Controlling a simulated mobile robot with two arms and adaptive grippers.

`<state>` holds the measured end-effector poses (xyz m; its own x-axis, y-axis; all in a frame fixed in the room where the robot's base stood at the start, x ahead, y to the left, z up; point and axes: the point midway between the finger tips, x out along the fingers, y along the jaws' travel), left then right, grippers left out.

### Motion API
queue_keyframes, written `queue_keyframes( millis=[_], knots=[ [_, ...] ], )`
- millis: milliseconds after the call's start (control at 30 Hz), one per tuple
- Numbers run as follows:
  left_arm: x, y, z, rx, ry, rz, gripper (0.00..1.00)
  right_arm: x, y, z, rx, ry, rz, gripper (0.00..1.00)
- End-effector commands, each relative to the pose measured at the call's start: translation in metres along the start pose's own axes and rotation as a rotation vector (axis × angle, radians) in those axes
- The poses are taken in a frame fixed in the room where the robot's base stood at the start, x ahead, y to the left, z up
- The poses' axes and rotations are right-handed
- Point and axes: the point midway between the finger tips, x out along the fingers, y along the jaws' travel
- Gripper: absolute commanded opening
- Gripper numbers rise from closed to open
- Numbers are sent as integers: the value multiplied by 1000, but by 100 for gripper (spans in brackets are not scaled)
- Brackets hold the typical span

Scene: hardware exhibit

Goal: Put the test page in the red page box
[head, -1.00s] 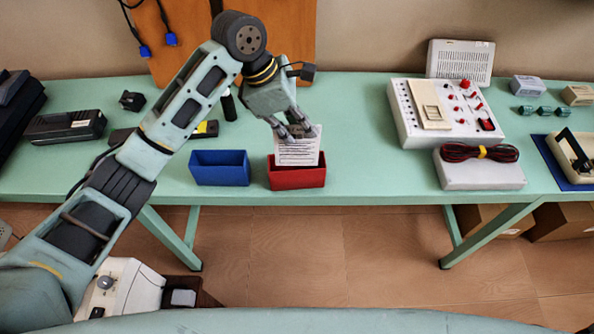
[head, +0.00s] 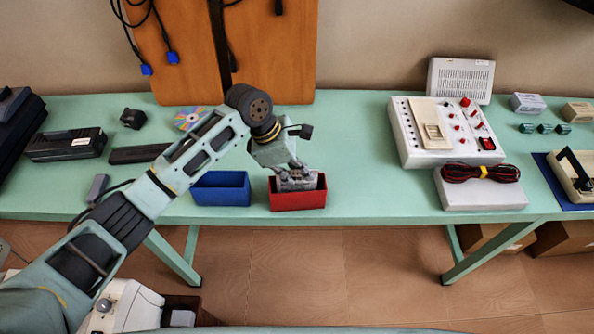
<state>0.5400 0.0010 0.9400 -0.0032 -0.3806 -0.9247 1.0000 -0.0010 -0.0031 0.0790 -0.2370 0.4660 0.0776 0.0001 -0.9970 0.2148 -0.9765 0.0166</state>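The red page box (head: 298,199) stands near the front edge of the table, right of a blue box (head: 221,189). My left gripper (head: 297,181) points down into the mouth of the red box, its fingers at rim height. A small pale strip between the fingers may be the top of the test page. The rest of the page is hidden by the fingers and the box wall. Whether the fingers still grip the page cannot be made out. My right gripper is not in view.
A grey control panel (head: 410,150) and a pale box with a coiled red-black cable (head: 481,173) stand at right. A disc (head: 190,118) and a dark device (head: 66,145) lie at left. The table between the red box and the panel is clear.

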Motion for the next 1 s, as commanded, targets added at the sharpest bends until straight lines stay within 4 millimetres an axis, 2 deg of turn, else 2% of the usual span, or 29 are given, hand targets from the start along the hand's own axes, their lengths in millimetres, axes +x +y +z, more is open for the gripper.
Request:
queue_keyframes(
  millis=[233,300,500,833,1000],
  knots=[
    [1,0,0,-1,0,-1,0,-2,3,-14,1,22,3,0],
    [2,0,0,0,-1,0,8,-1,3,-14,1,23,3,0],
    [1,0,0,0,-1,0,23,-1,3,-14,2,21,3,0],
    [0,0,0,1,-1,1,23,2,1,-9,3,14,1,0],
    [-23,1,1,1,-3,3,23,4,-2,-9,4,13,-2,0]
  ],
)
